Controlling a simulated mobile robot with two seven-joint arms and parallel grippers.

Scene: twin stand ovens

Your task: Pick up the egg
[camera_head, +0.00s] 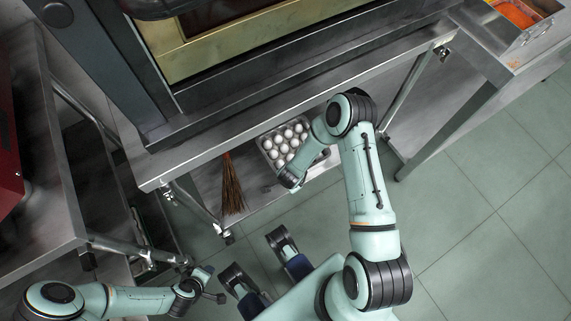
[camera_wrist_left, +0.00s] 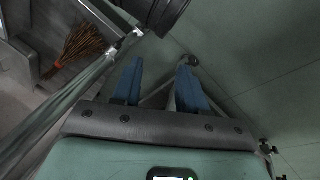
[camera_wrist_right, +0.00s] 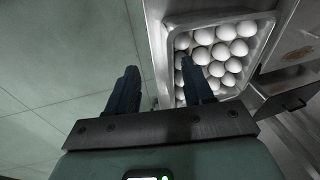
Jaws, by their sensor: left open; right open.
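Several white eggs (camera_head: 289,133) sit in a pale tray (camera_head: 262,144) on the lower shelf under the oven stand. In the right wrist view, the eggs (camera_wrist_right: 221,51) fill the tray (camera_wrist_right: 222,15) in rows at upper right. My right gripper (camera_wrist_right: 160,67) is open and empty. One of its fingers overlaps the tray's near left part in that view; I see no contact. In the head view, my right forearm and wrist cover part of the tray's right side. My left gripper (camera_wrist_left: 157,66) is open and empty, at lower left in the head view (camera_head: 212,284), away from the eggs.
The steel stand's top edge (camera_head: 300,95) overhangs the shelf. A steel table (camera_head: 45,160) stands at left. Green floor (camera_head: 480,230) is clear at right.

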